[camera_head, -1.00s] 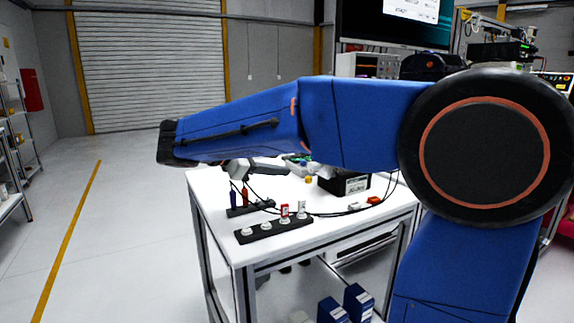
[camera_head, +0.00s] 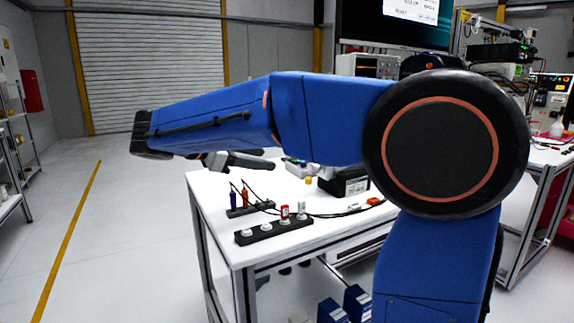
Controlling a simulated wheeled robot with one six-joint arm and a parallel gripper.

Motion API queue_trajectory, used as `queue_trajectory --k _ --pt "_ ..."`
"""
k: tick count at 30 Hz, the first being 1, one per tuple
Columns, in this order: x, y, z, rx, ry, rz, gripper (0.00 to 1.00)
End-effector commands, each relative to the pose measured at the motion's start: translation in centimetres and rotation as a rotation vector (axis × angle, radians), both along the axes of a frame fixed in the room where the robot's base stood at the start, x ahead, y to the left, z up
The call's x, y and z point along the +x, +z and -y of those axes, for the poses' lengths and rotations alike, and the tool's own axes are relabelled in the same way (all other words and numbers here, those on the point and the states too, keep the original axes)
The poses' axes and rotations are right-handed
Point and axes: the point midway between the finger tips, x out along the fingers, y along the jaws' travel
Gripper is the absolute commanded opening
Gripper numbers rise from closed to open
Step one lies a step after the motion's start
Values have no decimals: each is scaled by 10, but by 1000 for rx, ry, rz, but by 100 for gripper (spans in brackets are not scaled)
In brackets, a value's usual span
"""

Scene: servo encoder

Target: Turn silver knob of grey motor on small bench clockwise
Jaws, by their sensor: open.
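The small white-topped bench (camera_head: 275,246) stands in the middle of the view. I cannot make out the grey motor or its silver knob; my blue arm covers the back of the bench top. My gripper (camera_head: 245,160) shows partly below the arm, as grey and dark finger parts over the far left edge of the bench top. It is open, and I see nothing held in it. Its fingertips are small and partly hidden.
A black strip with white round pieces (camera_head: 274,230) lies near the bench's front. Behind it are a dark holder with purple and red handles (camera_head: 245,197), a labelled black box (camera_head: 344,183) and cables. Blue boxes (camera_head: 357,303) stand below. The floor at left is clear.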

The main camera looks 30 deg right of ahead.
Motion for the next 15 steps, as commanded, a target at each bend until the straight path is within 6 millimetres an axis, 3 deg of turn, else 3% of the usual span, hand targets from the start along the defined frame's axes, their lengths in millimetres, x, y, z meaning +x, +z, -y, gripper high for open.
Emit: queue_trajectory --k 9,15 --pt "32 4 4 -9 -5 -406 45" --pt "36 3 9 -4 -2 -486 45"
